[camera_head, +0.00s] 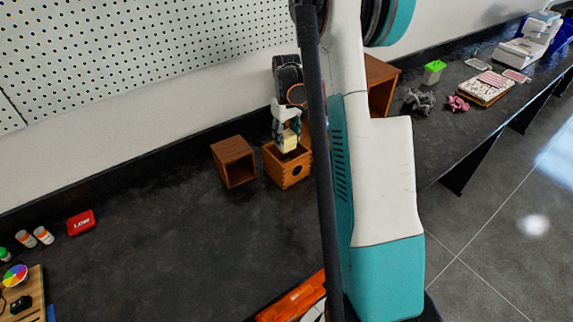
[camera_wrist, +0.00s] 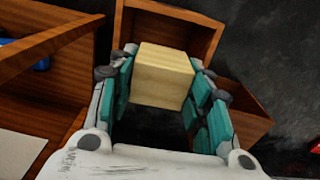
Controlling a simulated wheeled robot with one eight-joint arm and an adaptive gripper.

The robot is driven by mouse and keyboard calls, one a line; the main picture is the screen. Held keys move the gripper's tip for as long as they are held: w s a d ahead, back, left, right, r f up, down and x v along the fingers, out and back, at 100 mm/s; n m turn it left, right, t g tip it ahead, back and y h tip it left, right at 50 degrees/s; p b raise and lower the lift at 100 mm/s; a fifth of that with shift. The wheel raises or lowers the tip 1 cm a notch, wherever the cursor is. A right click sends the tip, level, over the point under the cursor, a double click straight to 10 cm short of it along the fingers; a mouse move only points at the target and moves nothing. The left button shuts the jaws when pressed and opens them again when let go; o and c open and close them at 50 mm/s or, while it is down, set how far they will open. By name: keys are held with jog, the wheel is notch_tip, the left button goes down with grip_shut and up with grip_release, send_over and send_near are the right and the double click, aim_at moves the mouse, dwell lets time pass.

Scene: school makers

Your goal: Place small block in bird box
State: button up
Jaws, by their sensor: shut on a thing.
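A small pale wooden block (camera_head: 289,141) is held between the teal pads of my gripper (camera_head: 287,133). The block also shows large in the wrist view (camera_wrist: 165,75), with a finger on each side. The bird box (camera_head: 287,174) is a brown, open-topped wooden box with a round hole in its front. The block is over its open top, close to the rim; I cannot tell whether its lower edge is below the rim. The box's inside is mostly hidden in the head view, and my arm covers the area to its right.
A second wooden box (camera_head: 233,161), open at the front, stands just left of the bird box. A larger wooden box (camera_head: 380,84) is partly behind my arm. A red case (camera_head: 81,222) lies at left. The dark countertop (camera_head: 170,240) is clear in front of the boxes.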

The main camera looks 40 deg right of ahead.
notch_tip(320, 180, down, 11)
jog(key=b, duration=0.2)
jog(key=shift+f+b, duration=0.15)
jog(key=shift+b, duration=0.15)
jog(key=shift+f, duration=0.15)
jog(key=o, duration=0.9)
notch_tip(320, 180, up, 12)
jog(key=p, duration=0.3)
jog(key=shift+r, duration=0.2)
